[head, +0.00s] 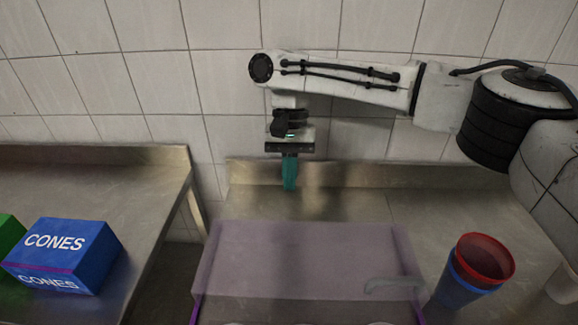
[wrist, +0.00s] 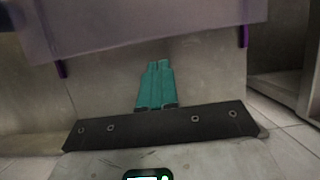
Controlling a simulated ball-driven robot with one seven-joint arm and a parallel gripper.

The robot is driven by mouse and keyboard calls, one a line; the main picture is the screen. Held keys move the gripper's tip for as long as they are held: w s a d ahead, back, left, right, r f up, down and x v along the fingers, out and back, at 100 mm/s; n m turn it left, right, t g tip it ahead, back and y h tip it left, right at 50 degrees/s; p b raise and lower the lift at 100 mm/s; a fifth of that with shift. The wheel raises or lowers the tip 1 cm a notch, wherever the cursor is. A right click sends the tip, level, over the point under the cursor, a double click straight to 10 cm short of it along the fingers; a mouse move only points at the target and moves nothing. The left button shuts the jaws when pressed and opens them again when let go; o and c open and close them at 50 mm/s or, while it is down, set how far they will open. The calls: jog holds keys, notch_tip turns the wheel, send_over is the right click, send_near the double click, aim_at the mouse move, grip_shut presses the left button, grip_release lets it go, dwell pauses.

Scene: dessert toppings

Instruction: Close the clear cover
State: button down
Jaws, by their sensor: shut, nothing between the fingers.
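The clear cover (head: 300,262) is a see-through, faintly purple panel over the right-hand counter, at the lower middle of the head view. A pale handle (head: 393,284) is near its lower right corner. Its exact tilt is hard to tell. The cover (wrist: 130,28) also crosses the top of the wrist view. My gripper (head: 289,188) has teal fingers pointing down, beyond the cover's far edge near the wall and apart from it. In the wrist view, the fingers (wrist: 158,64) are together and empty, pointing toward the cover.
Red and blue stacked cups (head: 470,270) stand right of the cover. A blue CONES box (head: 66,255) and a green box (head: 10,237) sit on the left counter (head: 110,190), across a gap. The tiled wall is close behind my gripper.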

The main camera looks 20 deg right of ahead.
jog(key=x, duration=0.6)
jog(key=shift+s+p, duration=0.15)
jog(key=shift+p, duration=0.15)
